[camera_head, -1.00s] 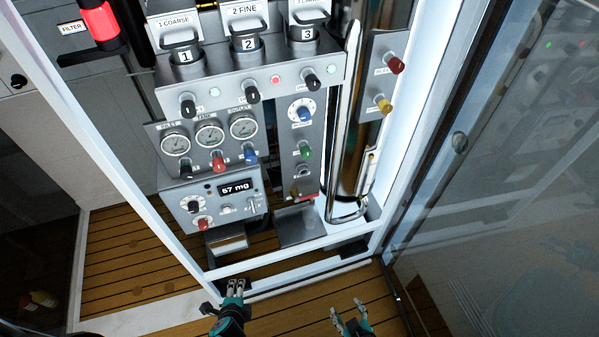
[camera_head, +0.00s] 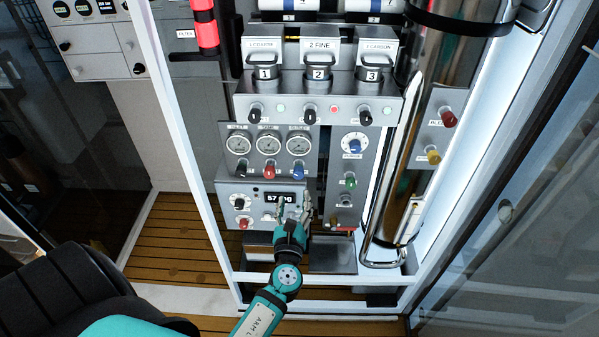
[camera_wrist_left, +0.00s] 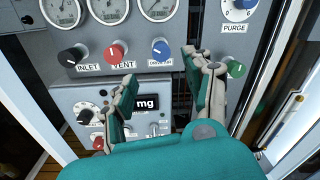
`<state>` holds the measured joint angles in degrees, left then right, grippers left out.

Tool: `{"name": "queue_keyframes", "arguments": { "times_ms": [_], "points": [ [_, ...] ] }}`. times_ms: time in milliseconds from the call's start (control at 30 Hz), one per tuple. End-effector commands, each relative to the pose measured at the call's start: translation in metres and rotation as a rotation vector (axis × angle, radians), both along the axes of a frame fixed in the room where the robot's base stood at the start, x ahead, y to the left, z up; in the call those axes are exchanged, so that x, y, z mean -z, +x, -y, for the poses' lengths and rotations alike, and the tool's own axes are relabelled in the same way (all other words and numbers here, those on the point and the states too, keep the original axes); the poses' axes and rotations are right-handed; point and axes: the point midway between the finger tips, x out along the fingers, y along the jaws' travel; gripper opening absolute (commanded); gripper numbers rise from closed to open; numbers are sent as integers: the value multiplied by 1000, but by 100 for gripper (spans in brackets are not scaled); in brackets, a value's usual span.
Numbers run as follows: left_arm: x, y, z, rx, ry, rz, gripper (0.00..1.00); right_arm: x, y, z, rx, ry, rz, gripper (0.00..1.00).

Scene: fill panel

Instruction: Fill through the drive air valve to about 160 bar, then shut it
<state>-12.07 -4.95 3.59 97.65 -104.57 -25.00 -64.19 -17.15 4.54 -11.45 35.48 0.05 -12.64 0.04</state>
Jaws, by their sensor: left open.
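The fill panel shows three round gauges in a row, the middle one (camera_head: 268,143) among them; their needles are too small to read. Below them are a black INLET knob (camera_wrist_left: 73,56), a red VENT knob (camera_wrist_left: 116,53) and a blue knob (camera_wrist_left: 161,50) with an unclear label. A green knob (camera_head: 350,182) sits on the column to the right. I cannot read which knob is the drive air valve. My left gripper (camera_head: 294,197) is open and empty in front of the panel, partly covering the display. In the left wrist view its fingers (camera_wrist_left: 161,68) point toward the blue knob, apart from it.
A blue PURGE dial (camera_head: 353,143) is above the green knob. Three numbered filters, including 2 FINE (camera_head: 318,68), stand above. A shiny upright cylinder (camera_head: 398,190) and a side plate with red and yellow knobs are at right. A white frame post (camera_head: 185,150) borders the left.

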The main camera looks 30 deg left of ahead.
Motion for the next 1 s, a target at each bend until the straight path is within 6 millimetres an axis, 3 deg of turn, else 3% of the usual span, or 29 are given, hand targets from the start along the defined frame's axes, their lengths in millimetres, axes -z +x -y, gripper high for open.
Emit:
{"name": "queue_keyframes", "arguments": {
  "times_ms": [300, 500, 933, 1000],
  "points": [
    [-1, 62, -33, 1, 1, 1, 53, -13, 0, 1, -2, -1, 0, 52],
    [1, 86, -46, 1, -1, -1, 53, -14, 0, 0, -1, 0, 1, 52],
    [1, 95, -51, 1, -3, -1, 53, -15, 0, 0, -1, 0, 1, 52],
    [1, 94, -51, 1, -3, -1, 45, -15, 0, 0, -1, 0, 1, 52]
  ]
}}
